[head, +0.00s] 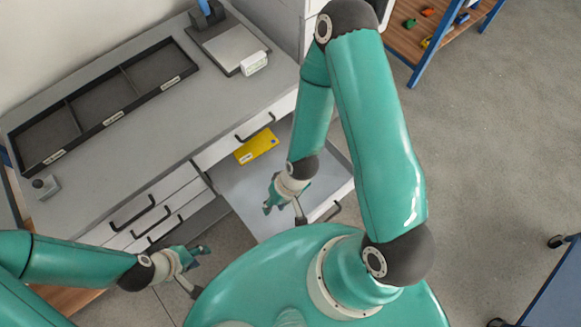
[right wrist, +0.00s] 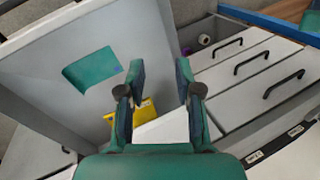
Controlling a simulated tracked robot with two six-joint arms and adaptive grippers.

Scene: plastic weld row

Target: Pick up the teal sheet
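The teal sheet (right wrist: 92,70) lies flat on the grey floor of an open drawer, left of my fingers in the right wrist view. In the head view I cannot make it out; my right arm covers part of the drawer (head: 240,190). My right gripper (right wrist: 160,82) has its two fingers wide apart with nothing held. In the head view my right gripper (head: 270,196) hangs over the open drawer, apart from the sheet. My left gripper (head: 202,258) is in front of the bench, left of the drawer; its fingers look parted and empty.
A yellow sheet (head: 257,146) lies in the drawer near the bench; it also shows in the right wrist view (right wrist: 145,112). The bench top (head: 165,130) bears a dark divided tray (head: 85,72). The drawer walls bound the space around the sheet. Shut drawers with black handles are beside it.

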